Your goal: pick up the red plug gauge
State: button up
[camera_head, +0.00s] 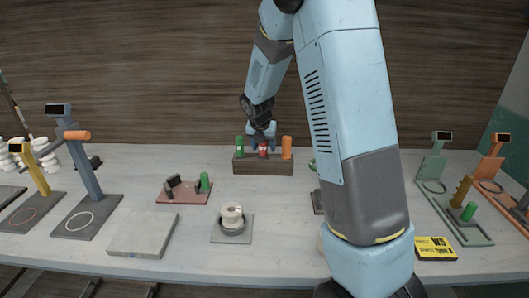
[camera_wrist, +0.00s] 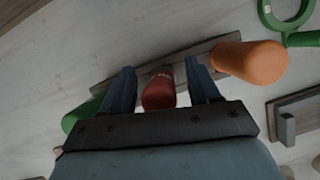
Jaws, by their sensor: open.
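The red plug gauge (camera_head: 263,151) stands in a dark wooden block (camera_head: 262,167) at the back middle of the table, between a green gauge (camera_head: 240,146) and an orange gauge (camera_head: 286,147). My gripper (camera_head: 262,140) is right above the red gauge in the head view. In the wrist view the red plug gauge (camera_wrist: 160,92) lies between the two blue fingers of my open gripper (camera_wrist: 163,88). I see a gap on its right side; whether the left finger touches it I cannot tell. The orange gauge (camera_wrist: 252,62) is close to the right finger, and the green gauge (camera_wrist: 85,112) is close to the left finger.
A pinkish-red plate (camera_head: 185,192) with a green gauge stands left of the block. A round pale piece (camera_head: 232,216) sits on a grey base in front. Gauge stands (camera_head: 85,180) fill the left side and others (camera_head: 434,175) the right. Bare table lies just before the block.

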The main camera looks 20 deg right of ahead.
jog(key=c, duration=1.1)
